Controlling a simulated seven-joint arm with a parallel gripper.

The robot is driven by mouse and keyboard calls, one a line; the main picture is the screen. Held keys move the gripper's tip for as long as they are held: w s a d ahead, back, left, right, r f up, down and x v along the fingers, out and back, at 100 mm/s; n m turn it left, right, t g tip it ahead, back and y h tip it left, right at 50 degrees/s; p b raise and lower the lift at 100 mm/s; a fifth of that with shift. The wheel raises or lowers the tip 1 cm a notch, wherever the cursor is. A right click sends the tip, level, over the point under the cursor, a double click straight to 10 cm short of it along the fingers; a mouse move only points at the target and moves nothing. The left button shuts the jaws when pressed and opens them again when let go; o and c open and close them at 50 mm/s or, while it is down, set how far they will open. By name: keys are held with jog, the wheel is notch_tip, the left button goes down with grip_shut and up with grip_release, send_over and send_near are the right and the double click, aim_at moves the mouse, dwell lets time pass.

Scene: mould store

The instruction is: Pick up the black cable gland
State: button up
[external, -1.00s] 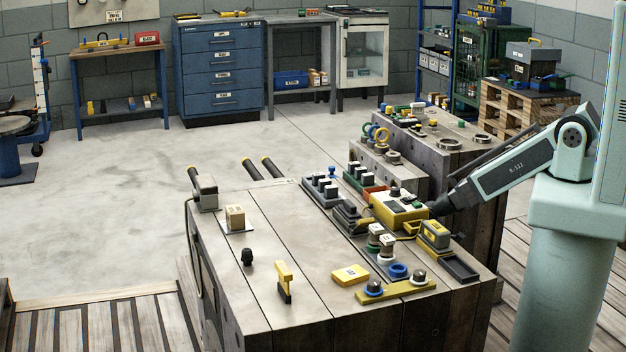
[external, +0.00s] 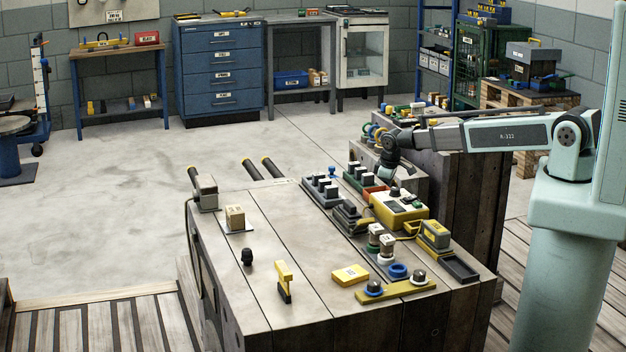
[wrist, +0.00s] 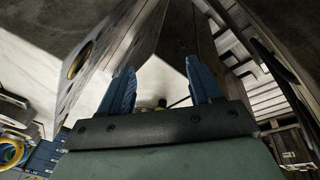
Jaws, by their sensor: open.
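The black cable gland (external: 247,256) stands upright on the left part of the wooden block's top, in the external view. It is apart from the things around it. My gripper (external: 385,180) is far to the right of it and higher, over the back of the block near the rows of dark parts. In the wrist view my gripper (wrist: 160,88) shows two blue fingers spread apart with nothing held between them. I cannot make out the cable gland in the wrist view.
A yellow control box (external: 398,208) and a yellow block (external: 350,274) sit further right. The block top around the gland is clear.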

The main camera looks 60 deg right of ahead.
jog(key=w+a+r+m, duration=0.2)
jog(key=w+a+r, duration=1.5)
jog(key=w+a, duration=0.4)
jog(key=shift+m+y, duration=0.3)
jog(key=shift+y, duration=0.1)
jog(key=a+r, duration=0.1)
jog(key=a, duration=0.5)
jog(key=a+r, duration=0.1)
jog(key=a, duration=0.6)
jog(key=a+r, duration=0.1)
jog(key=a, duration=0.5)
jog(key=shift+a+r, duration=0.2)
jog(key=s+a+r, duration=0.1)
jog(key=a, duration=0.6)
jog(key=s+a+r, duration=0.2)
jog(key=a, duration=0.5)
jog(key=m+g+y, duration=0.1)
jog(key=g, duration=0.1)
send_near(246, 249)
notch_tip(246, 249, down, 10)
jog(key=shift+s+f, duration=0.1)
jog(key=shift+c, duration=0.3)
